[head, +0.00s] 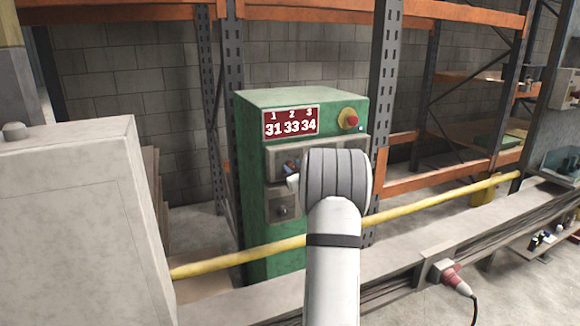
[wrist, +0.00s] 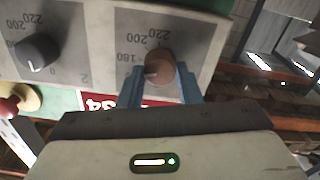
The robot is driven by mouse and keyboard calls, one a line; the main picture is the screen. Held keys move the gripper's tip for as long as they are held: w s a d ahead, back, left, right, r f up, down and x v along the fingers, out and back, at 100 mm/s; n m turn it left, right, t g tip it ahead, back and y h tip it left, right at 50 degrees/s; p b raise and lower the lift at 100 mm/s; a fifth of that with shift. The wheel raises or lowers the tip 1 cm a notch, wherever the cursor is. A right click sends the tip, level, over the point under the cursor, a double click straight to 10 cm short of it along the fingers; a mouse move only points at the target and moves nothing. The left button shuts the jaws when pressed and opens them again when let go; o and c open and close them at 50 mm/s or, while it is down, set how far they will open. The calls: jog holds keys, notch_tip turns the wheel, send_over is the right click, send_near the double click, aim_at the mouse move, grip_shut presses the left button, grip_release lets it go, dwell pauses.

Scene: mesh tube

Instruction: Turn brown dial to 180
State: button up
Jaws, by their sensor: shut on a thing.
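The brown dial (wrist: 161,68) is on a light grey panel with printed numbers, near the middle top of the wrist view. My gripper (wrist: 160,84) has its two blue fingers on either side of the dial, shut on it. A small pale mark shows on the dial's left side, toward the printed 180; its exact setting is hard to read. In the head view the green control cabinet (head: 262,166) stands in the middle, and my arm hides the brown dial. A red display (head: 291,122) on the cabinet reads 31, 33 and 34 under 1, 2 and 3.
A dark dial (wrist: 37,52) sits on the neighbouring panel in the wrist view. A red button (head: 351,120) on a yellow base is at the cabinet's upper right. A yellow rail (head: 432,204) crosses before the cabinet. A grey box (head: 75,225) stands at left.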

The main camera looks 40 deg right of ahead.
jog(key=shift+f+m+p, duration=0.3)
jog(key=shift+m+p, duration=0.15)
jog(key=shift+m, duration=0.75)
jog(key=shift+f, duration=0.2)
jog(key=o, duration=0.8)
jog(key=shift+w, duration=0.1)
jog(key=shift+o, duration=0.9)
jog(key=shift+r, duration=0.25)
jog(key=v, duration=0.8)
jog(key=shift+b, duration=0.45)
jog(key=shift+w+d, duration=0.1)
